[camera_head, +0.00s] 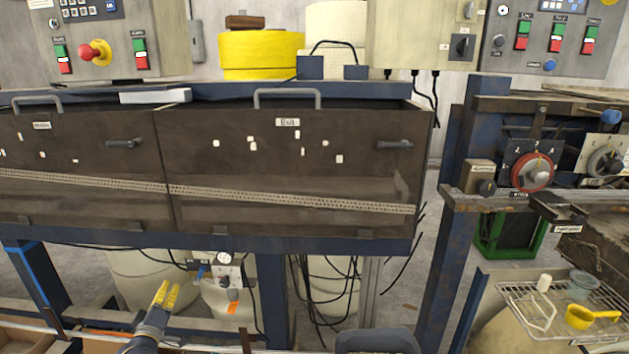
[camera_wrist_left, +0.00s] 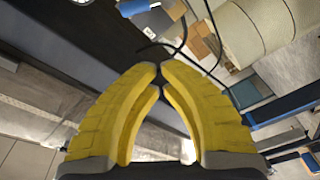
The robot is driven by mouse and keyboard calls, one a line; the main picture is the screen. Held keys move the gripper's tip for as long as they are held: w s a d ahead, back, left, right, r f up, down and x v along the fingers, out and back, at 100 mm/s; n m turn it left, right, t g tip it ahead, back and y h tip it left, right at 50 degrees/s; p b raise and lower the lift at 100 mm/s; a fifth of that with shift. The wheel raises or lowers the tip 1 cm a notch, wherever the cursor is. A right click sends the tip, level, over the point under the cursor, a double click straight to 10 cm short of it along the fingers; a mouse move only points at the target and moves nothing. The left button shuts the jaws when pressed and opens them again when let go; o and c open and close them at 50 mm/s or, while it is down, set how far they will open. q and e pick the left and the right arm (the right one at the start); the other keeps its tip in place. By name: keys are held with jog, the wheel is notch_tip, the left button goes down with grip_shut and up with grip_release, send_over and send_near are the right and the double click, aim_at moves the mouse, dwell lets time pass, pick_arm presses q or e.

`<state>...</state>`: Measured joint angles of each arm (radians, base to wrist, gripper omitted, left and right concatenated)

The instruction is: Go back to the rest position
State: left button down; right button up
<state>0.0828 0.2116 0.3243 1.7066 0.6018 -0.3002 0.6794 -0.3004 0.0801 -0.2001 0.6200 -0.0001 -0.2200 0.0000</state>
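My left gripper (camera_head: 168,288) has yellow fingers and is low in the head view, left of centre, in front of and below the dark machine cabinet. It points upward in the picture, over the lower part of the frame. In the left wrist view, the two yellow fingertips (camera_wrist_left: 159,69) meet or almost meet, with nothing between them. The gripper is shut and empty. My right gripper is not in view.
The dark cabinet doors (camera_head: 280,145) with handles span the middle left. A blue post (camera_head: 448,230) stands at the right. Cables hang below the cabinet.

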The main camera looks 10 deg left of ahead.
pick_arm(q)
jog(key=s+d+f+m+g+h, duration=0.1)
jog(key=s+d+f+m+g, duration=0.15)
jog(key=f, duration=0.95)
jog(key=s+d+f+m+g, duration=0.15)
jog(key=f+m, duration=0.25)
jog(key=f, duration=0.8)
jog(key=s+d+f+m+g+h, duration=0.1)
jog(key=s+d+f+m+g, duration=0.2)
jog(key=s+f, duration=0.6)
jog(key=s+d+f+m+g, duration=0.2)
jog(key=s+d+f, duration=0.3)
jog(key=f, duration=0.8)
jog(key=s+d+f+m+g+h, duration=0.1)
jog(key=s+d+f+m+g, duration=0.15)
jog(key=s+f, duration=0.65)
jog(key=s+d+f+m+g, duration=0.15)
jog(key=s+d+f, duration=0.3)
jog(key=s, duration=0.85)
jog(key=s+d+f+g, duration=0.1)
jog(key=s+d+f, duration=0.1)
jog(key=s, duration=0.8)
jog(key=s+d+f+m+g, duration=0.1)
jog(key=s+d+f+g, duration=0.1)
jog(key=s, duration=0.9)
jog(key=shift+d+f+g+h, duration=0.25)
jog(key=shift+d+g+h, duration=0.05)
jog(key=shift+h, duration=0.1)
